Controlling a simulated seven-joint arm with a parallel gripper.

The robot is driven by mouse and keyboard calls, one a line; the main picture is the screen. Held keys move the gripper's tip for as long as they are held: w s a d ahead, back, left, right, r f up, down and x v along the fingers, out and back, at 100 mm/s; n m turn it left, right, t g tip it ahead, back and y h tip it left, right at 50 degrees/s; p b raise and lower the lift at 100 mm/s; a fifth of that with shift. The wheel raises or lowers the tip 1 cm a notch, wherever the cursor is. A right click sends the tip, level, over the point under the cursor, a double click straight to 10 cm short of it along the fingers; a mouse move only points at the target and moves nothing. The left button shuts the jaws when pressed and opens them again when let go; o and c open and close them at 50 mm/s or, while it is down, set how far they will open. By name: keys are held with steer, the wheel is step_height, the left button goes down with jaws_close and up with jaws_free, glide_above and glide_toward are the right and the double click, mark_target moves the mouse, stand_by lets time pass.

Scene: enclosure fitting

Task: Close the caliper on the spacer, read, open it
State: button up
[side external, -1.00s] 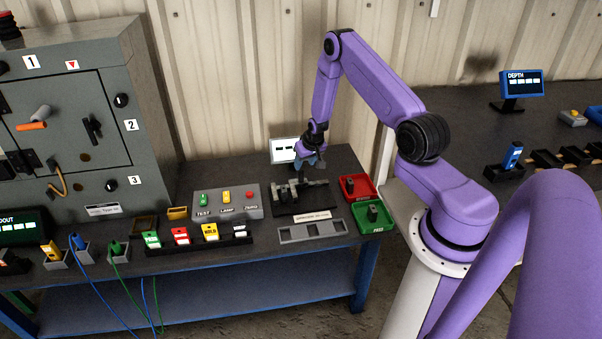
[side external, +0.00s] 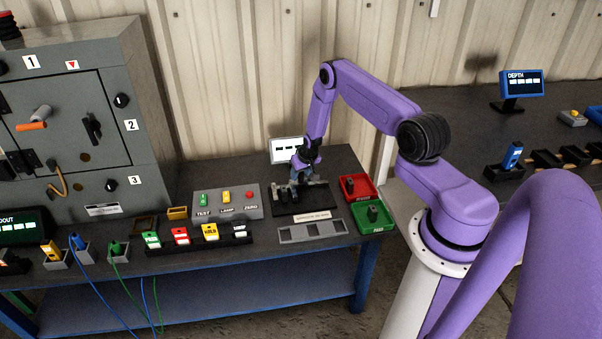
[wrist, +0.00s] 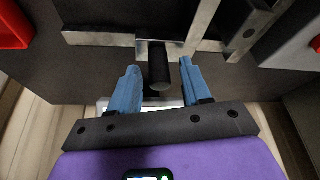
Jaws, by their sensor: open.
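The caliper (side external: 318,185) lies on a dark base plate (side external: 285,208) on the bench. Its metal bars (wrist: 110,39) cross the top of the wrist view. A black round post (wrist: 159,68) sticks out from it toward the camera. My gripper (wrist: 158,72) is open, with one blue finger on each side of the post and a visible gap to both. In the side external view my gripper (side external: 300,172) is low over the caliper and hides part of it. I cannot make out the spacer between the jaws.
A white-framed display (side external: 284,148) stands close behind the caliper. A red tray (side external: 368,192) and a green tray (side external: 382,225), each holding a dark part, sit to the right. A grey button box (side external: 226,202) is to the left, and a grey slotted holder (side external: 312,231) is in front.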

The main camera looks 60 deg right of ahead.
jaws_close()
steer(key=shift+w+a+r, duration=0.1)
steer(key=shift+w+a, duration=1.55)
jaws_free()
steer(key=shift+d, duration=0.1)
steer(key=shift+r, duration=0.1)
steer(key=v, duration=1.7)
steer(key=shift+s, duration=0.3)
